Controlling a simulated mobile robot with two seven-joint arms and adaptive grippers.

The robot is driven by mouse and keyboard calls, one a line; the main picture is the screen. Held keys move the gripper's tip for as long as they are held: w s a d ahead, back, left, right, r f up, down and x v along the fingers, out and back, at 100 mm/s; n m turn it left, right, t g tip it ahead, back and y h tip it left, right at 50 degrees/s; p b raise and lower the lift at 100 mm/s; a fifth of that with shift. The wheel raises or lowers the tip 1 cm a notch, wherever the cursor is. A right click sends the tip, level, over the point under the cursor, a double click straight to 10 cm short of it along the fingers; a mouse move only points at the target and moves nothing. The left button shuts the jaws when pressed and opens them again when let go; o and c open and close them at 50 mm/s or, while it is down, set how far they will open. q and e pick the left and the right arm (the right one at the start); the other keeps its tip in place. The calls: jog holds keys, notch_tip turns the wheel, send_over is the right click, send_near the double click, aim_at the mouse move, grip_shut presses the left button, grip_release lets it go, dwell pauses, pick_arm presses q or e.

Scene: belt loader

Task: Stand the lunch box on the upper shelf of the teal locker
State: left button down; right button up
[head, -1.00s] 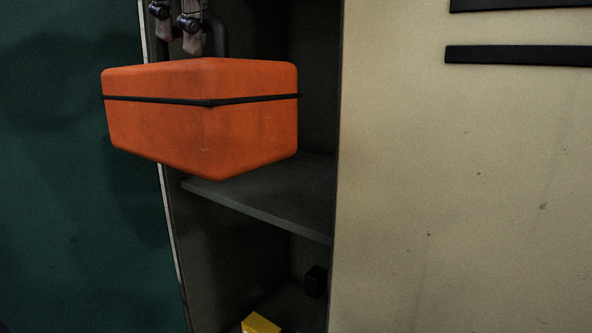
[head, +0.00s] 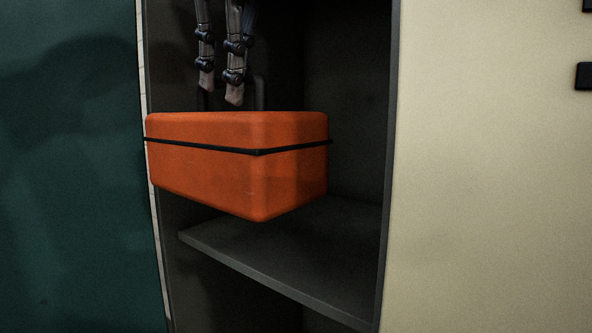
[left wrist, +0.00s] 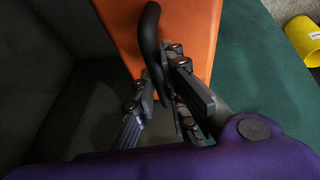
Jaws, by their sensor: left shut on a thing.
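The orange lunch box (head: 210,172), with a black band and a dark handle (left wrist: 152,40), hangs roughly level in the locker opening. My left gripper (head: 220,95) is above it, shut on the handle; the left wrist view also shows the fingers (left wrist: 160,95) at the handle. The grey shelf (head: 300,262) lies below the box, and a dark gap shows between them at the right. How far the box reaches in over the shelf is hard to tell. My right gripper is not in view.
A teal panel (head: 70,180) stands left of the opening, and a cream panel (head: 490,200) stands right of it. The visible shelf surface is bare. In the left wrist view a yellow object (left wrist: 306,38) lies at the upper right.

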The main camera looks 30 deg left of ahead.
pick_arm(q)
jog(key=w, duration=0.2)
jog(key=w+f, duration=0.1)
jog(key=w+d+f, duration=0.1)
jog(key=w, duration=0.1)
jog(key=shift+w+f, duration=0.25)
jog(key=shift+w, duration=0.05)
jog(key=w+d+f, duration=0.1)
jog(key=w+f, duration=0.3)
jog(key=f, duration=0.4)
jog(key=shift+w+f+p, duration=0.2)
jog(key=shift+f+p, duration=0.1)
jog(key=shift+f, duration=0.1)
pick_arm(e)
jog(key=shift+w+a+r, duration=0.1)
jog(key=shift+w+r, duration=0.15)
pick_arm(q)
jog(key=shift+f, duration=0.15)
jog(key=c, duration=1.8)
grip_release()
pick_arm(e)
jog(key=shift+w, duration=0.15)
